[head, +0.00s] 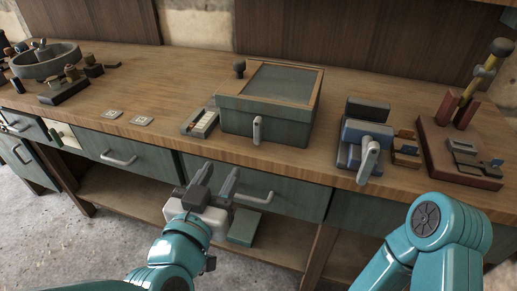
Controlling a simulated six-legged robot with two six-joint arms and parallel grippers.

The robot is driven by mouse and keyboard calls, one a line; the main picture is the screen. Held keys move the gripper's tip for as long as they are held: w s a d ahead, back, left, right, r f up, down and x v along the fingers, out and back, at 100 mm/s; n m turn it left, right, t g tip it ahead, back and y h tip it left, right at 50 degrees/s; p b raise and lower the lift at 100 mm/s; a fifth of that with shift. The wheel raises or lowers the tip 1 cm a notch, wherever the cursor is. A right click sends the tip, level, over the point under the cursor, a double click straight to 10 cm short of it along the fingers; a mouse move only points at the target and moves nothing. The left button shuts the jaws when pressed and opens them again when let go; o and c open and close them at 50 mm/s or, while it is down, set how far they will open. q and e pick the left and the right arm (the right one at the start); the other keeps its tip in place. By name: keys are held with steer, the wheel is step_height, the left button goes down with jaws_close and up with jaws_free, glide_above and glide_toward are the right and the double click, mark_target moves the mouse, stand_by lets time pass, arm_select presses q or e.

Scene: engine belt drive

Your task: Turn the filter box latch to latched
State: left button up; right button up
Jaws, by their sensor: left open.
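The filter box (237,120) is a grey-green box with a wooden-framed lid, standing on the workbench at the middle. Its latch (257,130) is a small light metal lever on the front face, pointing roughly up and down. My left gripper (219,176) is open and empty, in front of the bench's drawers, below and to the left of the latch and apart from it. My right arm shows at the lower right, but its gripper is not in view.
A blue and grey device with a metal lever (368,160) stands right of the box. A red-brown base with a yellow-handled post (470,110) is farther right. A small tray (201,122) sits left of the box.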

mark_target(257, 133)
arm_select(q)
steer(key=shift+m+h, duration=0.3)
steer(key=shift+h, duration=0.2)
steer(key=x, duration=0.5)
steer(key=d+p+x, duration=0.1)
steer(key=x, duration=0.9)
steer(key=shift+d+f, duration=0.15)
steer(key=shift+d, duration=0.4)
arm_select(e)
steer(key=shift+a+r, duration=0.1)
arm_select(q)
steer(key=shift+c, duration=0.3)
jaws_close()
